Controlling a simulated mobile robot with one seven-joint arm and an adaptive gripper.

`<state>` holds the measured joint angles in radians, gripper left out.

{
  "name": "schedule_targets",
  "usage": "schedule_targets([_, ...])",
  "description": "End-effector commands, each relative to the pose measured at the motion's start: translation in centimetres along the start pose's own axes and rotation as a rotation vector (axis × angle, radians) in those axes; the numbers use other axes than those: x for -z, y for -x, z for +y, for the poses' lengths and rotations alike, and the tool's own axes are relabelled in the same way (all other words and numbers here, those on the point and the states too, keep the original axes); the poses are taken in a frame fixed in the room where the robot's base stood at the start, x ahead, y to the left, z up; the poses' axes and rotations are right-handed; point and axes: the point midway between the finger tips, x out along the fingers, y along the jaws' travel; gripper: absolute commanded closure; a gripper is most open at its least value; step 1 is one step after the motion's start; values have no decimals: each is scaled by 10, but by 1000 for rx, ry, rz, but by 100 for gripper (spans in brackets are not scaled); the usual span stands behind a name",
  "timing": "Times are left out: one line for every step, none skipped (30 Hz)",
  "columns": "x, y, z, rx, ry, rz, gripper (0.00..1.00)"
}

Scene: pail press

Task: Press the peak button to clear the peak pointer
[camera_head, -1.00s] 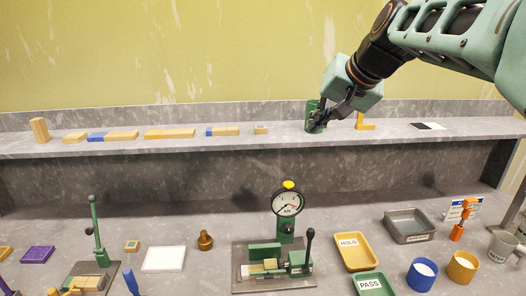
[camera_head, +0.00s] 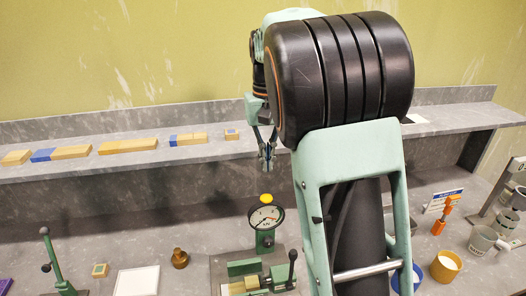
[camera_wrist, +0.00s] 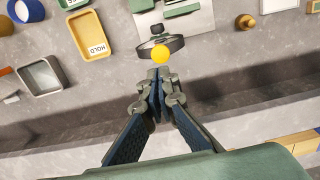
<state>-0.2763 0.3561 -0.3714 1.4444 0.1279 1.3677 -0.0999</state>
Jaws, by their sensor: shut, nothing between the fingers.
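The yellow peak button (camera_head: 266,197) sits on top of the round gauge (camera_head: 265,218), which stands on the green press (camera_head: 243,268). In the wrist view the button (camera_wrist: 160,54) shows as a yellow disc just beyond my fingertips, with the gauge rim (camera_wrist: 175,42) around it. My gripper (camera_head: 267,158) is shut, empty and points down. In the head view it is above the button with a visible gap. In the wrist view its fingertips (camera_wrist: 160,74) line up closely with the button. The gauge has a red and a dark pointer, too small to read exactly.
A grey shelf (camera_head: 206,152) with wooden and blue blocks runs behind the gauge. The press lever (camera_head: 292,267) stands right of the gauge. A brass knob (camera_head: 180,258) and white pad (camera_head: 137,281) lie left. A yellow HOLD tray (camera_wrist: 88,36) shows in the wrist view.

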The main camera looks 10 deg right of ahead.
Motion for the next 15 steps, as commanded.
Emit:
schedule_targets([0, -6, 0, 0, 0, -1, 100])
schedule_targets([0, -8, 0, 0, 1, -1, 100])
schedule_targets([0, -12, 0, 1, 1, 0, 100])
schedule_targets([0, -15, -1, 1, 1, 0, 100])
schedule_targets([0, -18, -1, 1, 1, 0, 100])
schedule_targets([0, -23, -1, 1, 1, 0, 100])
schedule_targets([0, -27, -1, 1, 1, 0, 100])
schedule_targets([0, -31, -1, 1, 1, 0, 100])
schedule_targets([0, -38, -1, 1, 1, 0, 100])
schedule_targets([0, -43, -1, 1, 1, 1, 100])
schedule_targets([0, -48, -1, 1, 1, 1, 100])
schedule_targets([0, -54, -1, 1, 0, 1, 100])
schedule_targets([0, -58, -1, 1, 0, 1, 100])
schedule_targets([0, -62, -1, 1, 0, 1, 100])
schedule_targets([0, -67, -1, 1, 0, 2, 100])
